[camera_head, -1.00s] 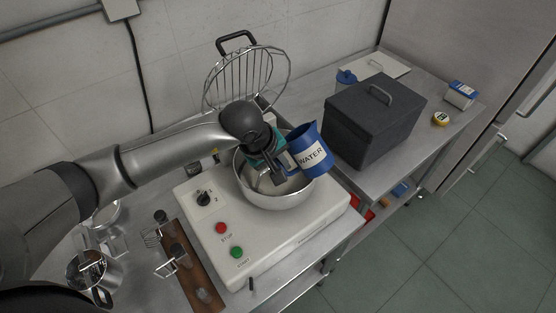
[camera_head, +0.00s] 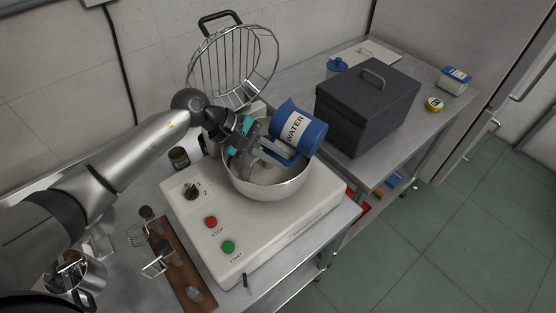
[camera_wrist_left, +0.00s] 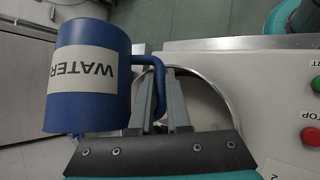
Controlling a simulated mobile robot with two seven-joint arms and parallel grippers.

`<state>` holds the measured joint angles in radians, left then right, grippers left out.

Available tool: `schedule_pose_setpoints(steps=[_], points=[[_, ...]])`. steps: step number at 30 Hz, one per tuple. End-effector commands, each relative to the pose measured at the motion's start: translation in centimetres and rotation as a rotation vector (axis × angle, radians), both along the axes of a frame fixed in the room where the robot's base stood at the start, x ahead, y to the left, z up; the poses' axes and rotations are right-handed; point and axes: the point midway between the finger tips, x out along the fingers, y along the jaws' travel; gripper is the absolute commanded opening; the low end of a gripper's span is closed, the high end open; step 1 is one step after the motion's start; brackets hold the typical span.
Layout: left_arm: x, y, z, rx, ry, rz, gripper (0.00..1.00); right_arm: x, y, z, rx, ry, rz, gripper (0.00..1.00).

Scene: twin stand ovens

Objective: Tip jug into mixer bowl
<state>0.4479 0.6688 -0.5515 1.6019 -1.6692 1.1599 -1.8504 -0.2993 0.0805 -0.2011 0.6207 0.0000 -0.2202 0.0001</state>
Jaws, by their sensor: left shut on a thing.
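The blue jug (camera_head: 299,130) with a white WATER label is tilted on its side above the mixer bowl. It also shows in the left wrist view (camera_wrist_left: 88,102). My left gripper (camera_head: 272,150) is shut on the jug's handle; in the left wrist view its fingers (camera_wrist_left: 163,100) lie on the handle. The steel mixer bowl (camera_head: 270,194) sits in the white mixer under the jug, and its rim is partly hidden by the jug and gripper. I cannot see the bowl's contents clearly, or any stream of water. My right gripper is not in view.
The wire guard (camera_head: 233,66) stands raised behind the bowl. Red stop (camera_head: 210,222) and green start (camera_head: 228,246) buttons are on the mixer's front. A dark grey lidded box (camera_head: 367,107) stands right of the jug. A wooden board (camera_head: 184,275) with wire-handled items lies left.

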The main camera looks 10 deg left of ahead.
Motion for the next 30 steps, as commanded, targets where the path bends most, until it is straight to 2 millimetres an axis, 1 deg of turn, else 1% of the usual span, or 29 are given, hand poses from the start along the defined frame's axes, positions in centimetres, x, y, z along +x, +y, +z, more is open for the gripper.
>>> schedule_pose_setpoints(steps=[1,30], points=[[0.1,0.0,-0.1,-0.011,0.001,0.002,0.00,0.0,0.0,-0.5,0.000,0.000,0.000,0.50],[0.0,-0.2,0.9,-0.227,0.082,0.002,0.00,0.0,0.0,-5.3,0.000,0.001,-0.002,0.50]])
